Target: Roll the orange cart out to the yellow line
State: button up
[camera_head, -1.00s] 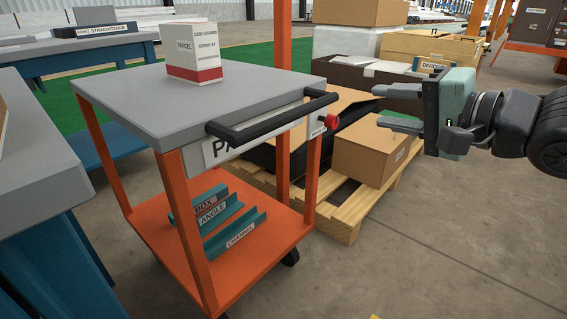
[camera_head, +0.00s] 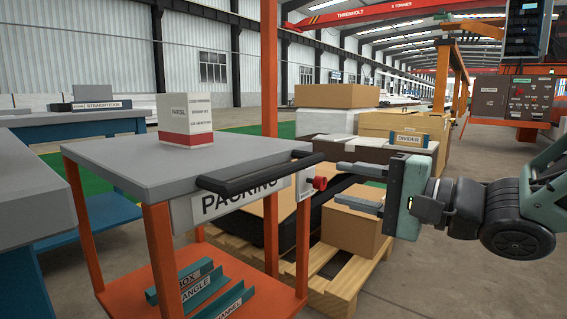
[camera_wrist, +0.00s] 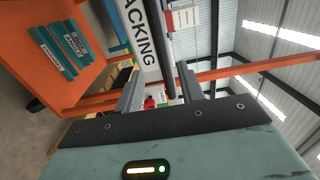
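The orange cart (camera_head: 155,255) stands at left centre with a grey top and a black push handle (camera_head: 258,172) along its near edge. A sign reading PACKING (camera_head: 240,200) hangs below the handle, with a red knob (camera_head: 319,183) at its right end. A white and red parcel box (camera_head: 185,120) sits on the cart top. My gripper (camera_head: 361,187) is open and empty, to the right of the handle and apart from it, its fingers pointing left. In the wrist view the handle (camera_wrist: 165,50) shows beyond and between the open fingers (camera_wrist: 160,88). The yellow line is not in view.
A wooden pallet (camera_head: 340,290) with cardboard boxes (camera_head: 352,222) stands close behind and right of the cart. An orange post (camera_head: 269,80) rises behind the cart. A grey-topped bench (camera_head: 30,205) is close on the left. Bare floor lies at lower right.

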aim_at(288, 172)
jog(key=shift+w+a+r+p, duration=0.35)
jog(key=shift+a+p, duration=0.2)
jog(key=shift+p, duration=2.2)
jog(key=p, duration=0.5)
jog(key=shift+w+a, duration=0.2)
jog(key=shift+a, duration=0.05)
jog(key=x, duration=0.4)
jog(key=b+x, duration=0.1)
jog(key=x, duration=0.6)
jog(key=shift+w+a+f+b, duration=0.2)
jog(key=shift+w+f+b, duration=0.05)
jog(key=shift+f+b, duration=0.1)
grip_shut()
